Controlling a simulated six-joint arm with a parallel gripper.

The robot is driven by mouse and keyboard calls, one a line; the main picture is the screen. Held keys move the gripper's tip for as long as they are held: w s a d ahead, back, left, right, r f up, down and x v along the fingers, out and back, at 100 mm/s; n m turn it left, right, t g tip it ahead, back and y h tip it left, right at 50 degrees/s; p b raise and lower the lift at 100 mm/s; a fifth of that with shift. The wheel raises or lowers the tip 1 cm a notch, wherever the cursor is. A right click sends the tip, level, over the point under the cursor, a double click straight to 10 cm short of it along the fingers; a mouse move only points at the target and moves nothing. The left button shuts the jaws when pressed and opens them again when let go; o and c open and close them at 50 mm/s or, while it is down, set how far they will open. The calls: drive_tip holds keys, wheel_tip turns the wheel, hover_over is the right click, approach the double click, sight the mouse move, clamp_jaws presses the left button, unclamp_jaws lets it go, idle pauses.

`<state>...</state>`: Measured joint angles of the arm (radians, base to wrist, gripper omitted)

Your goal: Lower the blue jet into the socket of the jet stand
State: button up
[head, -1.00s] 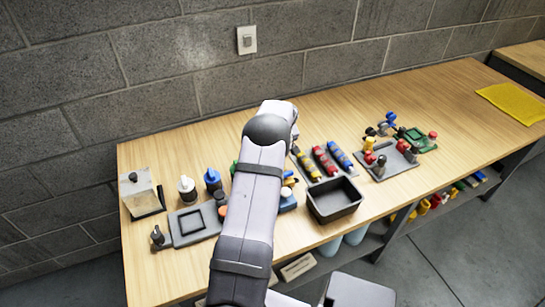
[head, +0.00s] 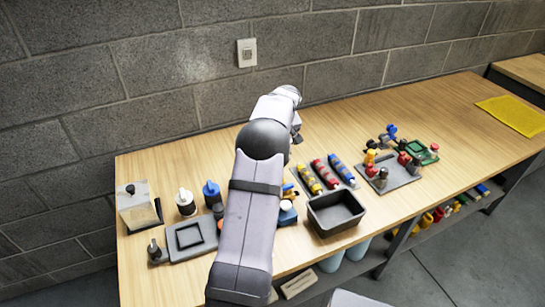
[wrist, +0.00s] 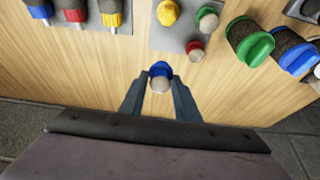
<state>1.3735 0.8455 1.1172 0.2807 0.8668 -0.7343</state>
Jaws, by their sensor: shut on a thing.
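My gripper (wrist: 160,88) is shut on the blue jet (wrist: 159,68), a small blue piece with a pale rounded end, seen in the wrist view. Bare wooden table shows around it, and it is apart from the grey jet stand (wrist: 166,42). The stand is at the top middle of the wrist view, cut off by the frame. A yellow piece (wrist: 167,12), a green piece (wrist: 208,20) and a red piece (wrist: 195,49) are on it. I cannot make out the socket. In the head view my arm hides the fingers, the held jet and much of the stand's area.
Green-capped (wrist: 255,48) and blue-capped (wrist: 298,58) bottles stand at the right of the wrist view. Yellow, red and blue tubes (head: 325,173) lie beside a black bin (head: 336,206). A grey tray (head: 190,240) is at left. The table's back strip is clear.

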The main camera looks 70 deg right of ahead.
drive_tip(key=shift+r, duration=0.75)
drive_tip(key=shift+s+d+r+p, duration=0.1)
drive_tip(key=shift+s+r+p, duration=0.15)
drive_tip(key=shift+r+p, duration=0.25)
drive_tip(key=s+a+r+m+p, duration=0.1)
drive_tip(key=s+a+r+p, duration=0.3)
drive_tip(key=s+r+p, duration=0.35)
drive_tip(key=w+a+f+n+y+p, duration=0.1)
drive_tip(key=a+f+n+y+p, duration=0.1)
drive_tip(key=a+f+n, duration=0.2)
drive_tip(key=a+f+n+t+y+p, duration=0.1)
drive_tip(key=a+f+n+y+p, duration=0.1)
drive_tip(key=a+n, duration=0.8)
drive_tip(key=shift+w+a+f+n+y, duration=0.45)
drive_tip(key=shift+a+f, duration=0.5)
drive_tip(key=shift+a, duration=0.55)
drive_tip(key=shift+s+f, duration=0.1)
